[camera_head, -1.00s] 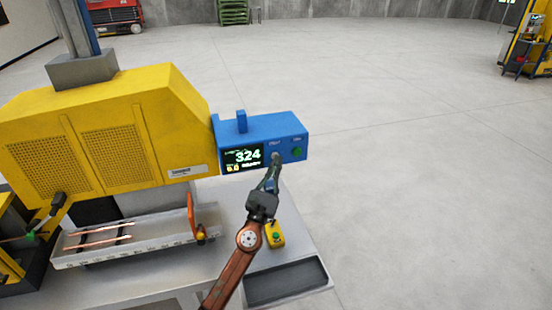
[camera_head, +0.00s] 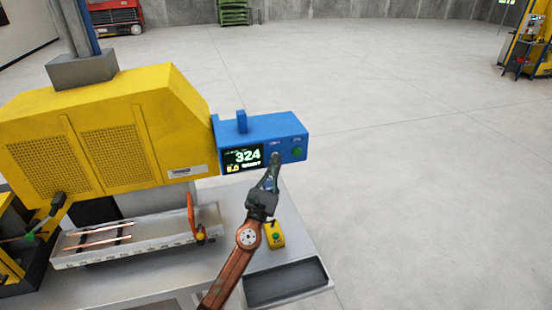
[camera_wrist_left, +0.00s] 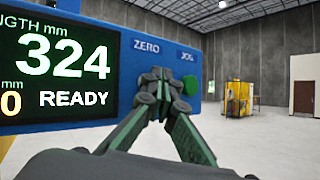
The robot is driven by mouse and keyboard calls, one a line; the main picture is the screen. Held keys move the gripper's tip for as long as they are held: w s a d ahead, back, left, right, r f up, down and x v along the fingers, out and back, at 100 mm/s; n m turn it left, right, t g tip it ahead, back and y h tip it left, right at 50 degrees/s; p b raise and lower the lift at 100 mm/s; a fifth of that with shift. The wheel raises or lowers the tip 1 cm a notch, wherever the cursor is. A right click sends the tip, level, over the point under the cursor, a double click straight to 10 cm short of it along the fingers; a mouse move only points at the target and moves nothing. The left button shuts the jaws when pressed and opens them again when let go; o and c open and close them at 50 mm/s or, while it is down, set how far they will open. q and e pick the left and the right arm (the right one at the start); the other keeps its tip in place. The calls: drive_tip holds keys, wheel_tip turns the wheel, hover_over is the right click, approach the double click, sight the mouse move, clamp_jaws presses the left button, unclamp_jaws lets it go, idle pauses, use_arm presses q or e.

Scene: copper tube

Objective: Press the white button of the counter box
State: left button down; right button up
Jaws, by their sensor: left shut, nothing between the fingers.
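The blue counter box (camera_head: 289,131) is mounted at the right end of the yellow machine. Its screen (camera_head: 242,158) reads 324, and in the left wrist view the screen (camera_wrist_left: 62,62) also shows READY. My left gripper (camera_head: 275,160) is shut and empty, its fingertips at the box's front face under the ZERO label. In the left wrist view the fingertips (camera_wrist_left: 156,84) cover the spot of the white button, so I cannot tell whether they touch it. A green button (camera_wrist_left: 189,85) marked JOG sits just right of the fingertips. My right gripper is not in view.
The yellow machine (camera_head: 142,90) fills the left. A light tray (camera_head: 150,247) with copper tubes (camera_head: 105,233) lies below it. A small yellow box with a green button (camera_head: 275,236) and a dark tray (camera_head: 287,283) are on the bench. Open floor lies to the right.

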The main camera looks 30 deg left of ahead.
use_arm(q)
drive_tip(key=shift+w+a, duration=0.1)
idle(0.5)
drive_tip(key=shift+s+d+p, duration=0.35)
drive_tip(key=shift+s+d, duration=0.3)
drive_tip(key=shift+d, duration=0.1)
drive_tip(key=s+d+p, duration=0.1)
drive_tip(key=s+d, duration=0.2)
drive_tip(key=shift+s+d+p, duration=0.1)
drive_tip(key=shift+d+p, duration=0.25)
drive_tip(key=shift+d, duration=0.05)
idle(0.4)
